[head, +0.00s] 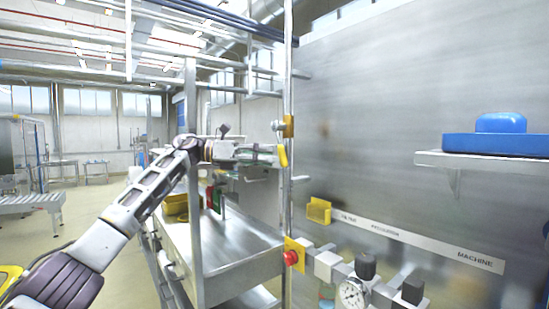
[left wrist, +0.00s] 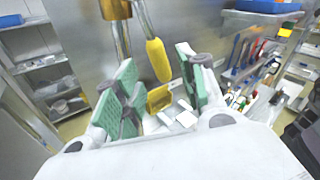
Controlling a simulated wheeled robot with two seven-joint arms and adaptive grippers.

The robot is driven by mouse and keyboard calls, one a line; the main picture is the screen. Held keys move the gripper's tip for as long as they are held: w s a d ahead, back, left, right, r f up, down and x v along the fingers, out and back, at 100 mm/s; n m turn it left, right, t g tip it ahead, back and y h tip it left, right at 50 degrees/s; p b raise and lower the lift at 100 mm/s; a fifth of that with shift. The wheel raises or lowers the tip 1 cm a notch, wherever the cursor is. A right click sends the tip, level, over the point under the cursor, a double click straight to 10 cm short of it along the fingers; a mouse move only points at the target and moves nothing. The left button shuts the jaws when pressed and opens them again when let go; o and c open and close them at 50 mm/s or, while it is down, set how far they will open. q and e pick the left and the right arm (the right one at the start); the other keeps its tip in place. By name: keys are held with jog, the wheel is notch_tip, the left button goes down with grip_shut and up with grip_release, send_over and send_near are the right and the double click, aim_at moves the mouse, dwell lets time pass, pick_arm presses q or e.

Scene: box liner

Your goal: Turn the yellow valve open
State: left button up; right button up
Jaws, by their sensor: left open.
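The yellow valve handle (head: 283,157) hangs down from a brass valve body (head: 288,126) on an upright metal pipe (head: 287,80). In the left wrist view the yellow handle (left wrist: 158,60) slants down, with the brass body (left wrist: 116,9) up and to its left. My left gripper (head: 266,155) is open, with its green-padded fingers pointing at the handle. In the left wrist view the handle's lower end appears between the two fingertips (left wrist: 160,72), with space on both sides; no contact shows. My right gripper is in neither view.
A yellow box (head: 319,211) sits on the metal wall, with a red button (head: 291,257) and a gauge (head: 353,293) below. A steel cart (head: 240,250) stands beneath my left arm. A shelf (head: 480,160) with a blue object (head: 500,140) juts out at right.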

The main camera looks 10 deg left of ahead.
pick_arm(q)
jog(key=shift+s+a+r, duration=0.1)
jog(key=shift+s+a, duration=0.1)
jog(key=shift+a, duration=1.15)
